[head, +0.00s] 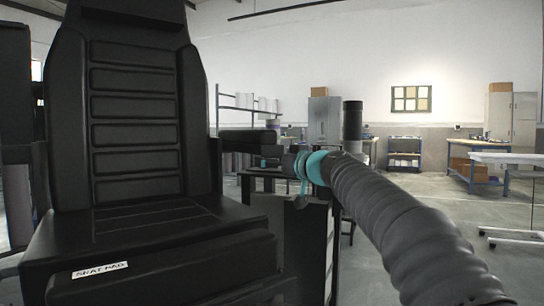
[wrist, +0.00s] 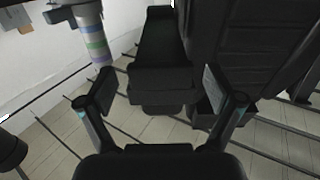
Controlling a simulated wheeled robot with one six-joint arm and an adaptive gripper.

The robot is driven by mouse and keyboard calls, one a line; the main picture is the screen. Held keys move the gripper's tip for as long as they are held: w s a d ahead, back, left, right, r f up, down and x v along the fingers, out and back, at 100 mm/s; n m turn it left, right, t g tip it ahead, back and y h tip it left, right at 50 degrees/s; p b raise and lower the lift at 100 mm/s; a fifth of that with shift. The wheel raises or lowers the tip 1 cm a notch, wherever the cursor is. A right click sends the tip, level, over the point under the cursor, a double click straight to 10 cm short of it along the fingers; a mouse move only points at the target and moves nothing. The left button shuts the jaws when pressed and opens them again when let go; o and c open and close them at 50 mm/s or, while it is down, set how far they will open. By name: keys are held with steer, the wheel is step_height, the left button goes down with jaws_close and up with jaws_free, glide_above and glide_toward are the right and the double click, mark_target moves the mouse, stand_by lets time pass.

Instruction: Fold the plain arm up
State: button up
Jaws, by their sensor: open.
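A large black chair (head: 135,130) with a ribbed back fills the left of the head view. Its right-hand armrest (head: 248,137) is plain black and lies level beside the back. In the wrist view this armrest (wrist: 160,82) runs from the top centre, its blunt end between my fingertips. My gripper (wrist: 158,76) is open, one finger on each side of the armrest end and apart from it. In the head view my wrist largely hides the gripper near the armrest. The left-hand armrest (head: 14,155) is cut off by the picture edge.
The seat pad (head: 130,245) carries a white label. A dark table (head: 262,180) stands behind my wrist. A column with purple and green bands (wrist: 92,35) shows at upper left in the wrist view.

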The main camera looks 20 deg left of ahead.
steer(key=shift+w+a, duration=0.35)
steer(key=shift+a, duration=0.2)
